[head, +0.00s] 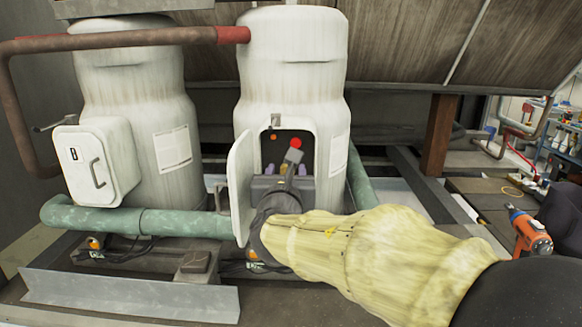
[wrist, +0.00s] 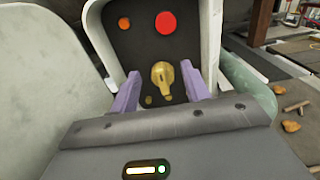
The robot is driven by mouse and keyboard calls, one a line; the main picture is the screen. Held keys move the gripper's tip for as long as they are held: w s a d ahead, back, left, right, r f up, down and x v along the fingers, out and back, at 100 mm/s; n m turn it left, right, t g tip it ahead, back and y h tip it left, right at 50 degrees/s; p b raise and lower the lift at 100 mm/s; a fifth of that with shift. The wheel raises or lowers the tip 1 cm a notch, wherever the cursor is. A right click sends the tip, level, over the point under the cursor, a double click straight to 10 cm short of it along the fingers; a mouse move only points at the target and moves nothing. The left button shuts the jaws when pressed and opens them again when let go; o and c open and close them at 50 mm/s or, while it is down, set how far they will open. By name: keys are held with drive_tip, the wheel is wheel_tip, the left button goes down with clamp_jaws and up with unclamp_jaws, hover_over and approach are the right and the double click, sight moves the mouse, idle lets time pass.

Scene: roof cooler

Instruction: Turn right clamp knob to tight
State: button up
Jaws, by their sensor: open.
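A brass-yellow knob (wrist: 162,74) sits on the dark panel inside the open housing of the right white tank (head: 292,60). I take it for the right clamp knob; its turned position is hard to read. My gripper (wrist: 158,72) is open, with one purple finger on each side of the knob and visible gaps to it. In the head view my gripper (head: 286,170) reaches into the housing, and its body hides the lower part of the opening. Whether the fingertips reach the knob's depth I cannot tell.
A red button (wrist: 166,22) and an orange one (wrist: 124,23) are above the knob. The open white door (head: 241,187) stands just left of my gripper. The left tank's door (head: 90,160) is shut. Green pipe (head: 150,221) runs low. An orange drill (head: 530,233) lies right.

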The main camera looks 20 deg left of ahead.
drive_tip(key=shift+w+a, duration=0.1)
drive_tip(key=shift+w, duration=0.6)
drive_tip(key=c, duration=1)
drive_tip(key=shift+o, duration=0.2)
